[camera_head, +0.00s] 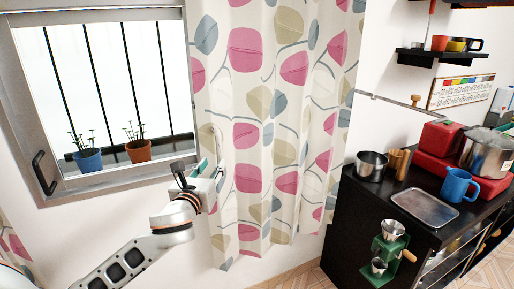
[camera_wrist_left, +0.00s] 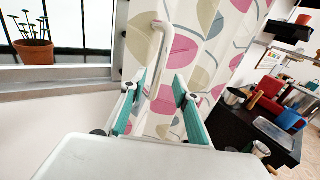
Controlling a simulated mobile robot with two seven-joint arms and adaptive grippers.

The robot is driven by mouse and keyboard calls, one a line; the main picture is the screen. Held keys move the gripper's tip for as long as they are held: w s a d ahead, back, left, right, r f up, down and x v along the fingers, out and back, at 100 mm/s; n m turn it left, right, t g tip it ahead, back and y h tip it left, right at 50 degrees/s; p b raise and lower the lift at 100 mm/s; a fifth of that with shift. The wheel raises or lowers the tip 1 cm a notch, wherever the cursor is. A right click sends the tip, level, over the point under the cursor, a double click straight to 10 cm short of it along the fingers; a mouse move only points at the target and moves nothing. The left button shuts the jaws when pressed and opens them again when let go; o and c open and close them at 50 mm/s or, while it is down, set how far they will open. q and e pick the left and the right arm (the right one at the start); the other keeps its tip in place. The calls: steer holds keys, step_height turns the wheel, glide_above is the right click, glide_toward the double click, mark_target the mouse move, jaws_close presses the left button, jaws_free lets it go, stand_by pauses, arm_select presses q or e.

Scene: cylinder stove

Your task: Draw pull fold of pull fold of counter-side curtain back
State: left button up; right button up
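The counter-side curtain (camera_head: 288,110) hangs to the right of the window, patterned with pink, beige and blue-grey leaves. It also fills the middle of the left wrist view (camera_wrist_left: 204,48). A pale bent pull (camera_wrist_left: 161,50) stands at the curtain's left edge; its lower end reaches down between my finger pads in that view. My left gripper (camera_wrist_left: 156,92) has its teal finger pads apart, with curtain visible between them. In the head view my left gripper (camera_head: 213,175) is at the curtain's left edge; whether it touches the cloth I cannot tell. My right gripper is in neither view.
The window (camera_head: 105,90) with a dark handle (camera_head: 43,172) is on the left, with two potted plants, blue (camera_head: 88,161) and terracotta (camera_head: 138,151), behind it. A black counter (camera_head: 358,225) with a pot, mug and tray stands right of the curtain. A shelf (camera_head: 430,56) hangs above.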

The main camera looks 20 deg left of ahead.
mark_target(219, 153)
arm_select(q)
steer(key=shift+w+r, duration=0.45)
steer(key=shift+w, duration=0.1)
steer(key=shift+x, duration=3.45)
steer(key=shift+a, duration=0.1)
jaws_close()
